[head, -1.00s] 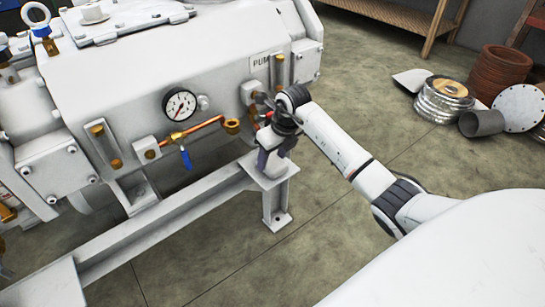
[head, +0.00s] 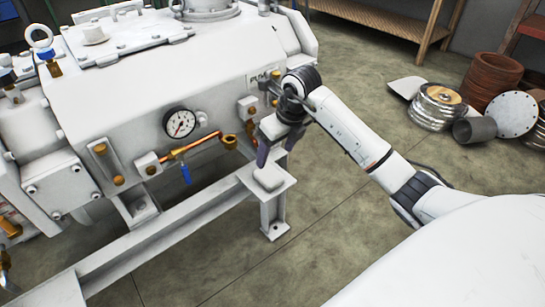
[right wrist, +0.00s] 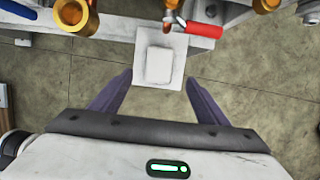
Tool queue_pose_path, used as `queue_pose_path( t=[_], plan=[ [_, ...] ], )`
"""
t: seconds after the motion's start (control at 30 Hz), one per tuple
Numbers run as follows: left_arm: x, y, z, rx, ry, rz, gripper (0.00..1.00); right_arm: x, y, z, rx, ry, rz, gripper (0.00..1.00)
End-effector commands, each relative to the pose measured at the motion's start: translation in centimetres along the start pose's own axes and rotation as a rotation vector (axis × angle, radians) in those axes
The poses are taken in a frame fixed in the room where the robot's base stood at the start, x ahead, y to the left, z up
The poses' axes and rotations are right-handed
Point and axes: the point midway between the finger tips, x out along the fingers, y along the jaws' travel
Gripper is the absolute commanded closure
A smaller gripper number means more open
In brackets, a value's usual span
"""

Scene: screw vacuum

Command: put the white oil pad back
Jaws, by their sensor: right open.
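The white oil pad (head: 268,178), a small white block, lies flat on the square end plate of the white frame rail (head: 247,175). In the right wrist view the pad (right wrist: 159,65) sits near the middle of the plate (right wrist: 143,42), clear of the fingers. My right gripper (head: 273,155) is open and empty, just above the pad. In the right wrist view its dark fingers (right wrist: 158,82) are spread wider than the pad, one on each side. My left gripper is not in view.
The white pump body (head: 190,70) stands behind, with a pressure gauge (head: 179,122) and a copper pipe (head: 190,147) jutting out near the gripper. A red-handled valve (right wrist: 204,29) is close to the plate. Flanges and pipes (head: 474,130) lie at the right; the floor between is clear.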

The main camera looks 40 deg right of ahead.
Motion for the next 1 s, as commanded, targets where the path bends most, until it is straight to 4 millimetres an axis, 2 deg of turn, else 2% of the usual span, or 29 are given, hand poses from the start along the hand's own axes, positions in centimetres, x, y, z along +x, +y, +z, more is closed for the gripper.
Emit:
queue_pose_path(
  t=[0.03,0.17,0.27,0.37,0.47,0.5,0.53,0.6,0.63,0.7,0.73,0.83,0.87,0.93,1.0],
  plan=[
    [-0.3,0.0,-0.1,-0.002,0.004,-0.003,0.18,-0.9,-0.1,0.1,-0.001,-0.002,-0.001,0.31],
    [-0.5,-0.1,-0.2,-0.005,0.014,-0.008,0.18,-1.8,0.1,0.0,-0.002,0.000,0.004,0.31],
    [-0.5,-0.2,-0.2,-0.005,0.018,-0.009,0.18,-1.3,2.2,-0.3,-0.018,-0.017,0.070,0.31],
    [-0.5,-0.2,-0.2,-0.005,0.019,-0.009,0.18,0.1,8.0,-0.9,-0.040,-0.066,0.254,0.31],
    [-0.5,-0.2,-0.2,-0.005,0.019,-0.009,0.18,0.2,17.0,-2.3,-0.010,-0.149,0.572,0.31],
    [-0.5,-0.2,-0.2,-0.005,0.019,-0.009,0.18,-0.8,20.8,-2.9,0.036,-0.188,0.727,0.31],
    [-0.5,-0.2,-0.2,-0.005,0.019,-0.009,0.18,-1.9,23.3,-3.2,0.084,-0.218,0.840,0.31],
    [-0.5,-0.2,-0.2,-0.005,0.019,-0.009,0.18,-5.1,27.5,-3.6,0.241,-0.277,1.086,0.31],
    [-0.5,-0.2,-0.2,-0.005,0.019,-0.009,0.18,-6.5,28.6,-3.6,0.327,-0.299,1.182,0.31],
    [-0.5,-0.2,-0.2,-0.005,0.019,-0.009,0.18,-9.5,29.6,-3.3,0.567,-0.336,1.378,0.31],
    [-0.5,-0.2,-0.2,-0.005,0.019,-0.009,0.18,-10.4,29.4,-3.1,0.685,-0.347,1.447,0.31],
    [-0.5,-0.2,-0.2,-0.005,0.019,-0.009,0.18,-11.4,26.8,-2.9,1.139,-0.350,1.603,0.31],
    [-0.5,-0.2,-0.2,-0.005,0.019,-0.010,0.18,-11.0,25.7,-3.1,1.288,-0.341,1.624,0.31],
    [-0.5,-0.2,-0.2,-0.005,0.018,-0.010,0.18,-8.8,23.0,-4.6,1.654,-0.294,1.623,0.31],
    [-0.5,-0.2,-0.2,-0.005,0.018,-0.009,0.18,-5.4,21.0,-7.4,2.017,-0.211,1.547,0.31]
  ],
)
